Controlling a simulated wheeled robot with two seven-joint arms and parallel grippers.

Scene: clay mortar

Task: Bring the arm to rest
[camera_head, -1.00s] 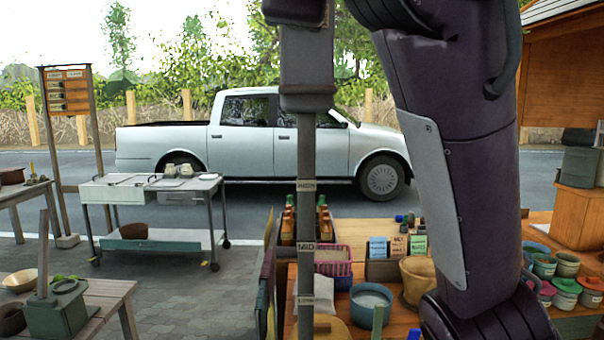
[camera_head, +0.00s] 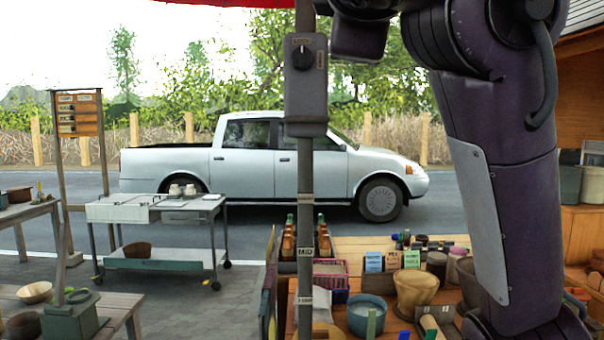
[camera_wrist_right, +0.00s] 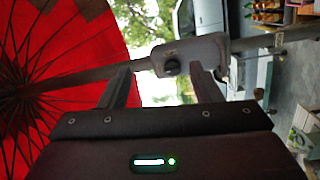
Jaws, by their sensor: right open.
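My right arm (camera_head: 485,170) is raised and bent at the right of the head view, in front of the stall table. A grey box with a dark dial (camera_wrist_right: 185,60) on the pole shows just beyond the fingertips; I cannot tell the exact gap. The same pole box (camera_head: 305,85) stands left of my arm in the head view. A tan clay pot (camera_head: 415,291) sits on the stall table. My left gripper is not in view.
A red umbrella canopy (camera_wrist_right: 70,60) spreads beside the gripper. Bottles, a pink basket (camera_head: 330,275) and a grey-blue bowl (camera_head: 367,316) crowd the stall table. A wheeled cart (camera_head: 160,215) and a silver pickup (camera_head: 270,175) stand farther off.

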